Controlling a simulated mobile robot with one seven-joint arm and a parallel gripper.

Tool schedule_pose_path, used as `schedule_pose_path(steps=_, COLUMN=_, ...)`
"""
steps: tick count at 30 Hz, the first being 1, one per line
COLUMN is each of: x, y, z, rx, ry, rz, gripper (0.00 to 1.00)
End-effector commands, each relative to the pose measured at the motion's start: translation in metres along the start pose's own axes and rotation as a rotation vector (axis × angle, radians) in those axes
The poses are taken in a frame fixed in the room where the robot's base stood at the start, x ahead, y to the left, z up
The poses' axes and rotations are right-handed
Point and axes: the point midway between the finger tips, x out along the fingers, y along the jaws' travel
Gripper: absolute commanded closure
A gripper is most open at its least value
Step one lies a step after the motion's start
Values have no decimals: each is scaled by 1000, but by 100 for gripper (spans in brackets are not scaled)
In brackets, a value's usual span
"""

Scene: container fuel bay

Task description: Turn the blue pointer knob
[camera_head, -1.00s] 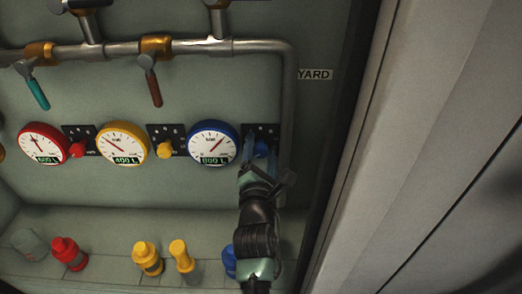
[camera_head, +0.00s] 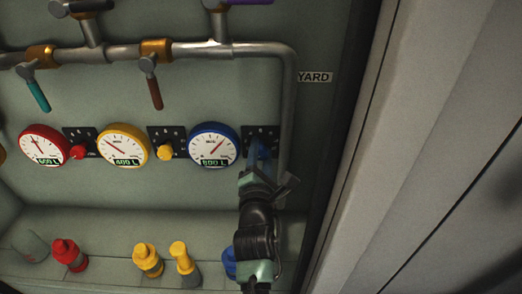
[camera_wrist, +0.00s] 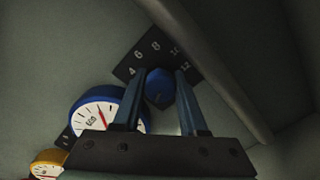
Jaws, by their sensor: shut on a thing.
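The blue pointer knob (camera_wrist: 160,88) sits on a dark plate (camera_wrist: 152,48) with a numbered scale, seen in the wrist view. My gripper (camera_wrist: 160,80) is shut on the knob, with one finger on each side of it. In the head view my gripper (camera_head: 258,160) reaches up to the plate (camera_head: 262,133) at the right end of the row and hides most of the knob. The blue-rimmed gauge (camera_head: 214,145), reading 800 L, is just left of it. The knob's exact pointing direction is hard to tell.
Yellow (camera_head: 124,145) and red (camera_head: 44,146) gauges, with a yellow knob (camera_head: 165,152) and a red knob (camera_head: 78,152), line the wall to the left. A metal pipe (camera_head: 289,95) runs down close to the right of the plate. Coloured fittings stand on the ledge below.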

Motion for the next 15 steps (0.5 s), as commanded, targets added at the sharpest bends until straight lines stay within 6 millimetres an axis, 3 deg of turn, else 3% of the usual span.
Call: schedule_pose_path(steps=15, x=0, y=0, z=0, rx=447, ry=16, rz=-17, gripper=100)
